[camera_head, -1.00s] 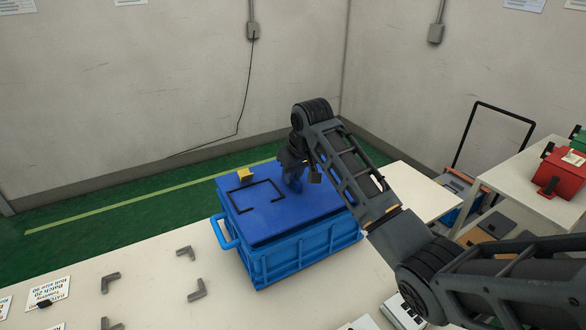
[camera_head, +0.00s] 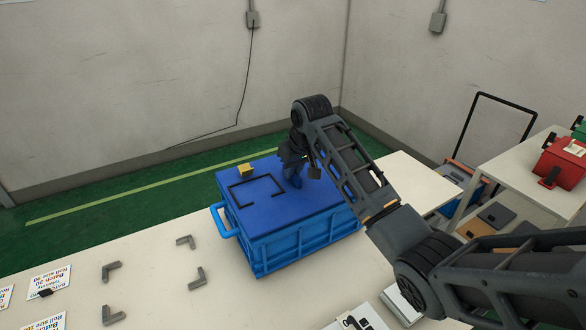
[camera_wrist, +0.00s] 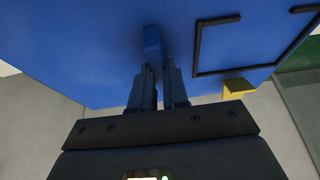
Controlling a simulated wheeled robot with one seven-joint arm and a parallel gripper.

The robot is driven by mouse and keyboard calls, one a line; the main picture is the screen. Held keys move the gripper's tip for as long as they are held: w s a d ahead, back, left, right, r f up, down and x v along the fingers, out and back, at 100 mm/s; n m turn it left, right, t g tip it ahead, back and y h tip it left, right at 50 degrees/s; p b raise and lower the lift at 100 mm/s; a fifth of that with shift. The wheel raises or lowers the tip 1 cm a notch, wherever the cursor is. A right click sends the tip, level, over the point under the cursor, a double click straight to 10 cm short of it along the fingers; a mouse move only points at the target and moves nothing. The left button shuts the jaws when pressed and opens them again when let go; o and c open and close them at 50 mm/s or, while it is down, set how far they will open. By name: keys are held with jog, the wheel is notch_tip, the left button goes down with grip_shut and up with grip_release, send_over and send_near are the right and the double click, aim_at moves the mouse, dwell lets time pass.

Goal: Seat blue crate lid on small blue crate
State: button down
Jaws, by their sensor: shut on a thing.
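The blue crate lid (camera_head: 262,212) lies flat over the top of the small blue crate (camera_head: 300,243) on the white table. The lid carries a black outline and a small yellow block at its far left corner. My gripper (camera_head: 292,172) is at the lid's upper side, right of the black outline. In the wrist view, my gripper (camera_wrist: 155,68) is shut on an upright blue handle (camera_wrist: 152,42) of the lid (camera_wrist: 90,40). Whether the lid is fully down all round cannot be told; the crate's far side is hidden.
Grey corner brackets (camera_head: 197,279) lie on the table (camera_head: 160,262) left of the crate. Printed cards (camera_head: 48,282) lie further left. A side table at right bears a red box (camera_head: 562,160). A wall (camera_head: 150,80) stands behind.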

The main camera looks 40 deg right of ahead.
jog(key=shift+f, duration=0.5)
dwell(0.4)
jog(key=c, duration=1.1)
grip_release()
jog(key=shift+o, duration=0.2)
jog(key=b+v, duration=0.1)
jog(key=v, duration=0.6)
jog(key=shift+s+r, duration=0.15)
jog(key=shift+r, duration=0.2)
